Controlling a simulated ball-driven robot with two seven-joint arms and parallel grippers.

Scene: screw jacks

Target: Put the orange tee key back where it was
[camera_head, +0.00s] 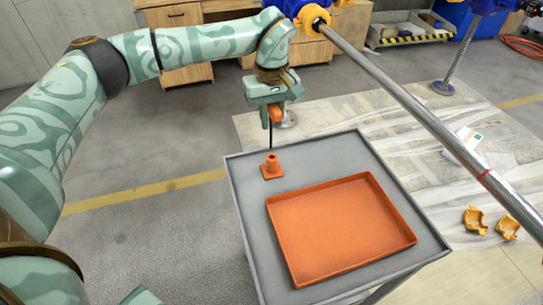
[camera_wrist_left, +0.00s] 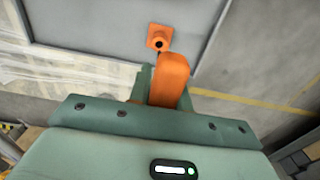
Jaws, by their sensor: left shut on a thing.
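My left gripper (camera_head: 271,118) is shut on the orange handle of the tee key (camera_head: 276,113). The key's thin dark shaft hangs down, close to upright, over the orange holder (camera_head: 272,167). The holder is a small block with a raised round socket, at the back left of the grey table top. The shaft's lower end is at or just above the socket mouth; I cannot tell if it has entered. In the left wrist view the handle (camera_wrist_left: 170,80) hides most of the shaft, and the holder (camera_wrist_left: 159,38) shows a dark hole. My right gripper is not in view.
An orange tray (camera_head: 340,228), empty, lies on the grey table top (camera_head: 325,150) beside the holder. A long metal pole (camera_head: 400,92) runs diagonally past the table's right side. Yellow clamp pieces (camera_head: 476,220) lie on the floor at right. Wooden cabinets (camera_head: 185,45) stand behind.

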